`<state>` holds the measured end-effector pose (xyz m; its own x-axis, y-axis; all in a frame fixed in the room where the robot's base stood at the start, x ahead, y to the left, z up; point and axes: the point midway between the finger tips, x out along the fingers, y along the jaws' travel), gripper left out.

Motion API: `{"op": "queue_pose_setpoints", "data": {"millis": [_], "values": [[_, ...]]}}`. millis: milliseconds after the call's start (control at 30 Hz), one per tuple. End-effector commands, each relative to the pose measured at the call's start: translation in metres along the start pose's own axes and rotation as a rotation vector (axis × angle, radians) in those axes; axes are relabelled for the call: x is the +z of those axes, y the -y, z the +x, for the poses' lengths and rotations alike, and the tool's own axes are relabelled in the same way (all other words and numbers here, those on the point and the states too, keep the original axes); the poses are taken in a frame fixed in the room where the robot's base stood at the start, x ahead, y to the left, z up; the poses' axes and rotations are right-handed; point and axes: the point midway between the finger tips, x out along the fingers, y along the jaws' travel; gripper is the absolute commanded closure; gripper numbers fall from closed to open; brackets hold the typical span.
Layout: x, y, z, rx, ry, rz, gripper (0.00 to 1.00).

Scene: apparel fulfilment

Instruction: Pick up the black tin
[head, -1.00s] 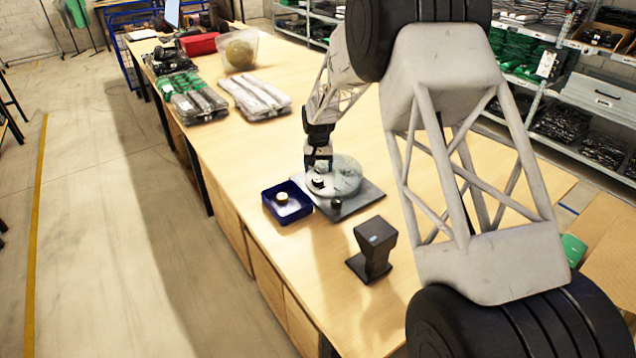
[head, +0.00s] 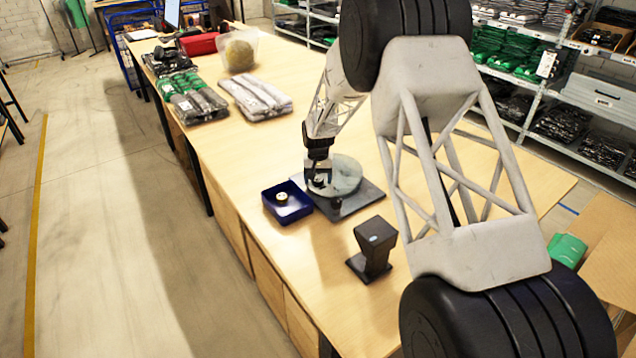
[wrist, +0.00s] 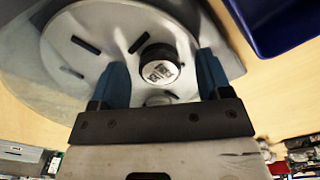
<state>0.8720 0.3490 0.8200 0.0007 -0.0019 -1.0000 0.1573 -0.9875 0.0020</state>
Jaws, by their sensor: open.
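The black tin (wrist: 160,65) is short and round, with a dark side and a pale printed label on top. In the wrist view it stands on a grey slotted disc (wrist: 95,25). My gripper (wrist: 161,66) is open, with one blue finger on each side of the tin; I cannot tell whether either touches it. In the head view my gripper (head: 318,183) is low over the near-left part of the disc (head: 345,172) and hides most of the tin. A small round grey part (wrist: 160,99) shows between the fingers, nearer the palm.
A blue bin (head: 270,208) holding a small round item (head: 282,197) stands just left of the disc's dark base (head: 365,197). A black stand-like device (head: 375,250) is in front. Packaged garments (head: 256,97) lie farther back. The table's right part is clear.

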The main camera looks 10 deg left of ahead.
Motion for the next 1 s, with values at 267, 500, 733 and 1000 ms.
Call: {"op": "queue_pose_setpoints", "data": {"millis": [267,500,733,1000], "values": [[0.0000,0.0000,-0.0002,0.000,0.000,0.000,0.29],[0.0000,0.0000,-0.0002,0.000,0.000,0.000,0.36],[0.0000,0.0000,-0.0002,0.000,0.000,0.000,0.71],[0.0000,0.0000,-0.0003,0.000,0.000,0.000,0.82]]}}
